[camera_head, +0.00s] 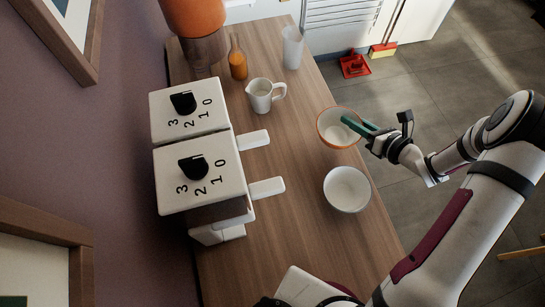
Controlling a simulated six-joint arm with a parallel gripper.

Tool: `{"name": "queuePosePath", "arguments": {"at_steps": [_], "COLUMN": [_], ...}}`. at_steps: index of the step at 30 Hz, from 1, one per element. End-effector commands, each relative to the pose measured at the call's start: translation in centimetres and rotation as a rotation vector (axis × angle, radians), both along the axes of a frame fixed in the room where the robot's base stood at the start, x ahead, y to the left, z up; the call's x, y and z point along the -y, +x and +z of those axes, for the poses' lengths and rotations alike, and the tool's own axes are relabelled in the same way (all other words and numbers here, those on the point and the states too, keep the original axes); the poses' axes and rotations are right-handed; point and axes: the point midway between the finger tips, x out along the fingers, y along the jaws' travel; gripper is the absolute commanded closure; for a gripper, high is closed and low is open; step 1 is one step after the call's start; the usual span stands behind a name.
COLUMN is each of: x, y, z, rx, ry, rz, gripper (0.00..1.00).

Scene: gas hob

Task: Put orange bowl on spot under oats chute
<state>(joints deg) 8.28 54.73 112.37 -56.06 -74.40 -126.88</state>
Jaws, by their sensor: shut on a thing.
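The orange-rimmed bowl (325,141) is at the right edge of the wooden counter, upright, with a pale inside. My gripper (352,125) reaches in from the right, with its green fingers shut on the bowl's right rim. Whether the bowl rests on the counter or is slightly lifted, I cannot tell. Two white dispensers with black knobs, an upper one (190,128) and a lower one (228,190), stand at the left, each with a white lever on its right. No oats label is readable, and the spots under the chutes are hidden.
A white bowl (347,189) sits just below the orange-rimmed bowl. A white jug (262,96), an orange bottle (238,62) and a clear glass (292,48) stand toward the back. The middle of the counter (290,185) is clear.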

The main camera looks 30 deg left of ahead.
Motion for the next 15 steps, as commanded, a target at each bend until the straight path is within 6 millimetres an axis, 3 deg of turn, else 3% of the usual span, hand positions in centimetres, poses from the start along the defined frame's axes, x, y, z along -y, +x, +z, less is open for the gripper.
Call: {"name": "queuePosePath", "arguments": {"at_steps": [2,15], "x": [-0.7,-10.8], "y": [-1.1,-11.4], "z": [-0.3,-0.4], "rx": [-0.006,-0.006], "ry": [-0.003,-0.006], "rz": [0.028,0.038], "gripper": [1.00,1.00]}}
